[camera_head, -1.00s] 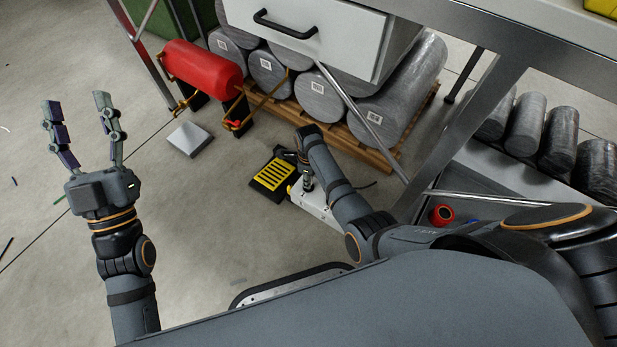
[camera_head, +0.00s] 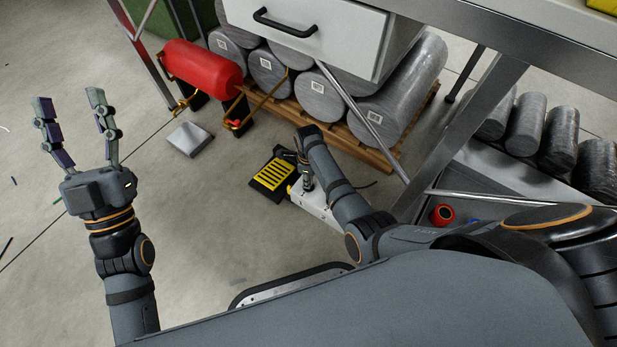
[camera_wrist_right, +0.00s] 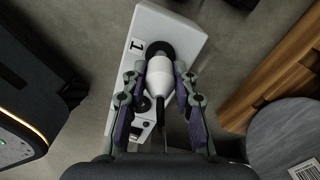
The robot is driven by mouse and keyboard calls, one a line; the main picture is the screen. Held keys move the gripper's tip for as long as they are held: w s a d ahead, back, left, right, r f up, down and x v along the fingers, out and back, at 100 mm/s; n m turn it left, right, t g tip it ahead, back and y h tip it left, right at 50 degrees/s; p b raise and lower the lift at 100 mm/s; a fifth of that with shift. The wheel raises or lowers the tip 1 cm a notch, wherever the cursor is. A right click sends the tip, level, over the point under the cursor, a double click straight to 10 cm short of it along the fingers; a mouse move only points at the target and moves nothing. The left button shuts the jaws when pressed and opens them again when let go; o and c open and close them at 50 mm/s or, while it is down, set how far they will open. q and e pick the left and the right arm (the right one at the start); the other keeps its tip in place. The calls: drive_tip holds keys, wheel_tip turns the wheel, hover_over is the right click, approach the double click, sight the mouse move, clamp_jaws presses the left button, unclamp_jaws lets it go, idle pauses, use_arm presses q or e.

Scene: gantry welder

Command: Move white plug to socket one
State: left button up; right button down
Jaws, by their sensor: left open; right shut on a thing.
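The white plug (camera_wrist_right: 159,78) is between the fingers of my right gripper (camera_wrist_right: 160,85) in the right wrist view, with a dark cable trailing from its narrow end. Its wide end is at the black round socket (camera_wrist_right: 158,49) beside the label "1" on the white socket box (camera_wrist_right: 172,24). I cannot tell whether it is fully seated. A second dark socket lies partly hidden below it, near another label. In the head view the white box (camera_head: 319,207) lies on the floor under my right gripper, which hides the plug. My left gripper (camera_head: 70,102) is open and empty.
A black and yellow striped object (camera_head: 272,177) lies beside the box. A wooden pallet (camera_head: 375,150) with wrapped grey cylinders stands behind. A red tank (camera_head: 203,68) and a grey block (camera_head: 189,139) are at the left.

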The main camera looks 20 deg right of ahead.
drive_tip(key=shift+f+b, duration=0.7)
drive_tip(key=shift+f, duration=0.6)
drive_tip(key=c, duration=1)
unclamp_jaws()
wheel_tip(320, 180, up, 12)
drive_tip(key=shift+r, duration=0.1)
drive_tip(key=shift+a, duration=0.1)
